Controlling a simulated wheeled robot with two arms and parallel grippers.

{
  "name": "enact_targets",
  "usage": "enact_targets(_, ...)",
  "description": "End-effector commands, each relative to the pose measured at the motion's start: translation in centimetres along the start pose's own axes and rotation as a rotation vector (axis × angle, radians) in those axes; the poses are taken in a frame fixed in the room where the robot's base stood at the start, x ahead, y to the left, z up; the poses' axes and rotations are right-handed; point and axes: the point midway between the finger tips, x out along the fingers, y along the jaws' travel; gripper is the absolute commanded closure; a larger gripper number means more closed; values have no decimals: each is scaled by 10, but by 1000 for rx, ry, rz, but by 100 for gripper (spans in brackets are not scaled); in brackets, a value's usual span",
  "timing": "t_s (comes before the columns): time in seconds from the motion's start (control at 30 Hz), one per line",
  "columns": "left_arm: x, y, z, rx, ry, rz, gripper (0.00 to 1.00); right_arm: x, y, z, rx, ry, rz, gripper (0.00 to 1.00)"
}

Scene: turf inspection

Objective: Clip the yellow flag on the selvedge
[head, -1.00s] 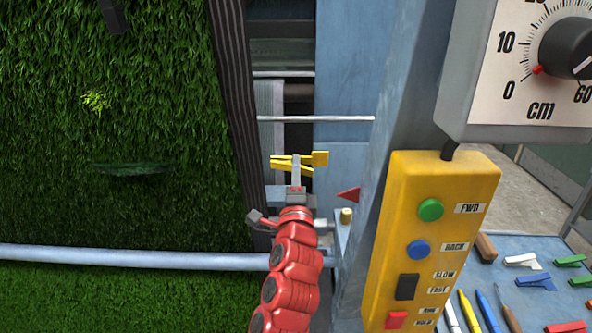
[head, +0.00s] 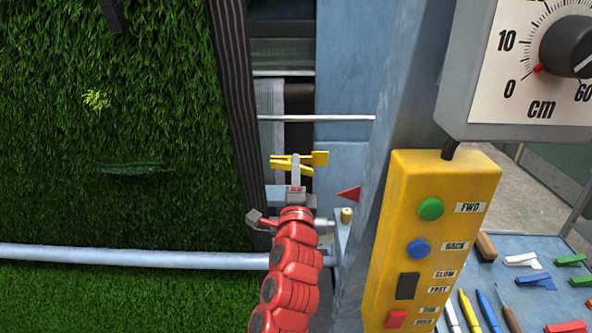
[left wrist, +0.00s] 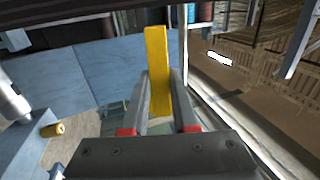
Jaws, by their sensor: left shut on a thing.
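My left gripper (head: 296,170) is shut on the yellow flag (head: 298,160), a clip with a small square tab at its right end. The left wrist view shows the flag (left wrist: 157,70) upright between the two fingers. In the head view the gripper is just right of the dark striped selvedge (head: 235,110), at the right edge of the green turf (head: 150,190). A gap shows between the flag's left end and the selvedge. My right gripper is not in view.
A pale bar (head: 130,257) crosses in front of the turf. A yellow control box (head: 435,235) and a dial (head: 535,65) stand at right. A blue tray (head: 480,277) holds clips and pens. A red pointer (head: 349,194) sits right of my gripper.

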Motion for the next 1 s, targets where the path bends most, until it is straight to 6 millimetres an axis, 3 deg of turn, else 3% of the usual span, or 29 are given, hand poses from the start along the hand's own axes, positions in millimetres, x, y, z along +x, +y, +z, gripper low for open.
enact_targets(1.0,0,0,13,0,0,0,100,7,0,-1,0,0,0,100)
